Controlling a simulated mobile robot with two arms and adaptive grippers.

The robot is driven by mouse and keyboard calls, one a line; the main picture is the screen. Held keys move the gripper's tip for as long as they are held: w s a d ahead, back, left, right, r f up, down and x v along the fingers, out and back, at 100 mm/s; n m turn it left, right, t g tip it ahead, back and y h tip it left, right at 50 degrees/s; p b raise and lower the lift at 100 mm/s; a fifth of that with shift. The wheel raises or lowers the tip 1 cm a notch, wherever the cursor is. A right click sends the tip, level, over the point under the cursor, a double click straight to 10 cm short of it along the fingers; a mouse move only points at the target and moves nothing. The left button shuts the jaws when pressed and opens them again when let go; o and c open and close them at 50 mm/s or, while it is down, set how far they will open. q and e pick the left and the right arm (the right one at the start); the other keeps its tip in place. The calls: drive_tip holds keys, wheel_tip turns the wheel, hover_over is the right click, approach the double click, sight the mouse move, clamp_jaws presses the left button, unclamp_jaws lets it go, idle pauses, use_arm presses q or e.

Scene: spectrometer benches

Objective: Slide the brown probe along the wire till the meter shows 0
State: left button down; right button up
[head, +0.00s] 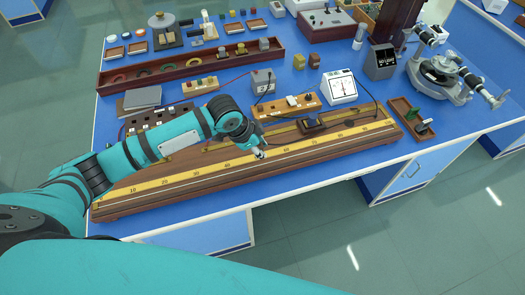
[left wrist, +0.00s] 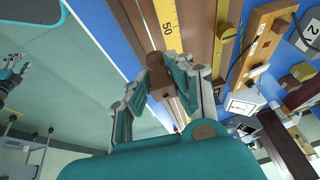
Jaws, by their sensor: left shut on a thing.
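The long wooden wire board (head: 150,203) with its yellow scale (head: 200,174) lies along the bench's front edge. My left gripper (head: 260,152) is low over the scale, a little left of its middle. In the left wrist view its fingers (left wrist: 165,85) are shut on the brown probe (left wrist: 158,70), beside the scale (left wrist: 170,28) near the 50 mark. The gripper hides most of the probe in the head view. I cannot tell whether it touches the wire. The white meter (head: 340,88) stands behind the board; its needle looks near mid-dial. A gripper (left wrist: 12,70), apparently my right, shows small at the left wrist view's edge.
A dark block (head: 312,125) sits on the board's back part. A wooden key strip (head: 285,106) and a grey box (head: 262,81) stand behind. A small wooden tray (head: 408,118) lies off the right end. Open floor lies in front.

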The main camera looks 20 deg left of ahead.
sight(263, 166)
use_arm(q)
drive_tip(key=shift+w+d+f+b, duration=0.15)
drive_tip(key=shift+f+b, duration=0.35)
drive_tip(key=shift+f, duration=0.1)
drive_tip(key=shift+f+b, duration=0.35)
drive_tip(key=shift+b, duration=0.05)
wheel_tip(263, 166, down, 3)
drive_tip(key=b, duration=0.4)
drive_tip(key=shift+f, duration=0.2)
drive_tip(key=shift+p, duration=0.4)
drive_tip(key=shift+f, duration=0.2)
use_arm(e)
wheel_tip(263, 166, down, 5)
drive_tip(key=shift+a+f, duration=0.1)
drive_tip(key=shift+f, duration=0.05)
use_arm(q)
drive_tip(key=shift+f+p, duration=0.1)
drive_tip(key=shift+p, duration=0.2)
use_arm(e)
drive_tip(key=shift+d+r, duration=0.3)
drive_tip(key=shift+d, duration=0.05)
use_arm(q)
drive_tip(key=shift+s+f, duration=0.3)
drive_tip(key=shift+s, duration=0.05)
use_arm(e)
drive_tip(key=shift+a, duration=0.2)
